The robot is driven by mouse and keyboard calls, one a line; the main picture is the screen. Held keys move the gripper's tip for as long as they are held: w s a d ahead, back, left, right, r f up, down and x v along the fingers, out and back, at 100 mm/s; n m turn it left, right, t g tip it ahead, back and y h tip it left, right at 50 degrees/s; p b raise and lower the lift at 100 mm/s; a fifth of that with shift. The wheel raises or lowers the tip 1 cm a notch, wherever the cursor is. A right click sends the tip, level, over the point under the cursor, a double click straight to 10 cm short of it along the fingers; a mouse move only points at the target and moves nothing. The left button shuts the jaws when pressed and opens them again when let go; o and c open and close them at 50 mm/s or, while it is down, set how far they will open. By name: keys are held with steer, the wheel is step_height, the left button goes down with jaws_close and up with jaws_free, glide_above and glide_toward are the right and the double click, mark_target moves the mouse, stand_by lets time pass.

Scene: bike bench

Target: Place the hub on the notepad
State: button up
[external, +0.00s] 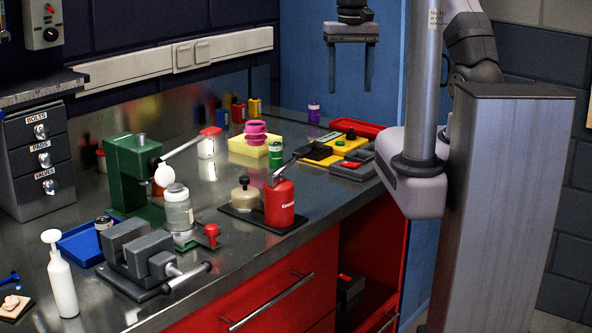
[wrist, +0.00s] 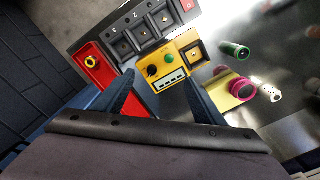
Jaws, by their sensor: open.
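The pink, flanged hub (external: 256,131) sits upright on the yellow notepad (external: 240,148) at the back middle of the bench. In the wrist view the hub (wrist: 243,90) shows from above at the right, with part of the notepad (wrist: 224,102) beside and under it. My gripper (external: 350,90) is open and empty, fingers pointing down, high above the back right of the bench. It is apart from the hub, to its right in the external view. In the wrist view my gripper (wrist: 158,78) spreads its fingers with nothing held between them.
A yellow box with a knob and buttons (wrist: 168,65) lies below my gripper, beside a red tray (wrist: 92,69) and a dark numbered block (wrist: 137,32). A green cylinder (external: 276,155) stands near the notepad. A red bottle (external: 280,203) and green press (external: 130,172) stand farther forward.

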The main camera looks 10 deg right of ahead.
steer(key=s+d+f, duration=0.3)
steer(key=s+d, duration=0.4)
steer(key=s, duration=0.2)
steer(key=s+d+f+m, duration=0.1)
steer(key=s+d+f, duration=0.3)
steer(key=s+d, duration=0.4)
steer(key=shift+s, duration=1.15)
steer(key=shift+a, duration=0.1)
